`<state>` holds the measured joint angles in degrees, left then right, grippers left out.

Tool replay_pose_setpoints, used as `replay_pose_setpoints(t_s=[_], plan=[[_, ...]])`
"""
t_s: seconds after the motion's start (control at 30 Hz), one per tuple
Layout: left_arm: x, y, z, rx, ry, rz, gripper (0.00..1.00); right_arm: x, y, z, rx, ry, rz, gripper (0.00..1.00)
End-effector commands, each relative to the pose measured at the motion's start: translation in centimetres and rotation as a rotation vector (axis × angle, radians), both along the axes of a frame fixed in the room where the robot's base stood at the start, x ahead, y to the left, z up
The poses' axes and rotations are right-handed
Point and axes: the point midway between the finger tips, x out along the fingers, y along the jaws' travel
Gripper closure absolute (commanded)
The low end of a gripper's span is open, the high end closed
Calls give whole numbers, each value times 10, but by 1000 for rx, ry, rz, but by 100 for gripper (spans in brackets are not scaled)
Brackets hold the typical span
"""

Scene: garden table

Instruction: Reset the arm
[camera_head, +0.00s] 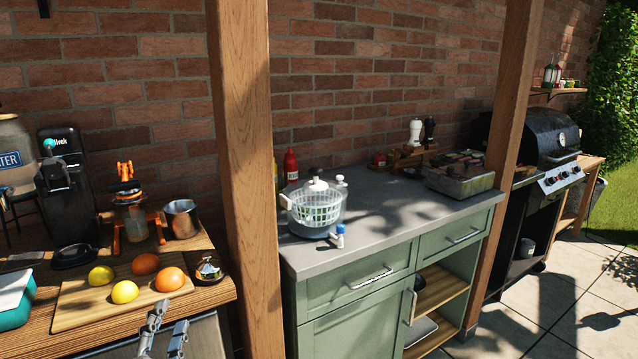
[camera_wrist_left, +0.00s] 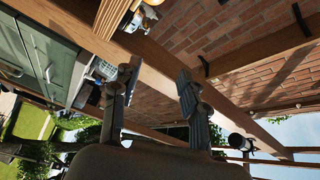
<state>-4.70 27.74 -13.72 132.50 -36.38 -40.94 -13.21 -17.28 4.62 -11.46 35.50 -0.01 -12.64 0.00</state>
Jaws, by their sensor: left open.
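My left gripper (camera_head: 164,334) shows at the bottom left of the head view. Its two fingers are apart and nothing is between them. It is in front of the wooden counter's front edge, near the cutting board (camera_head: 110,297). In the left wrist view the two fingers (camera_wrist_left: 155,92) are spread, with the brick wall and a wooden beam behind them. That view is tilted. My right gripper is in neither view.
Lemons (camera_head: 125,291) and oranges (camera_head: 170,279) lie on the cutting board. A metal cup (camera_head: 181,218) stands behind. A wooden post (camera_head: 246,160) rises right of the gripper. Beyond it, a green cabinet (camera_head: 361,318) carries a salad spinner (camera_head: 316,208). A grill (camera_head: 540,150) stands far right.

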Motion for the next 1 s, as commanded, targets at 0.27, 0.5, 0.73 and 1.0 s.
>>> replay_pose_setpoints(t_s=[0.27, 0.5, 0.73, 1.0], plan=[[-104, 5, -177, -597, 628, 269, 56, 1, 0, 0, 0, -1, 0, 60], [-198, -23, -244, -848, 987, 424, 56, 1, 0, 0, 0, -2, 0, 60], [-257, -48, -278, -976, 1216, 523, 56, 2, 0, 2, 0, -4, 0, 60], [-243, -50, -353, -960, 1243, 536, 56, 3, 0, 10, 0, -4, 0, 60]])
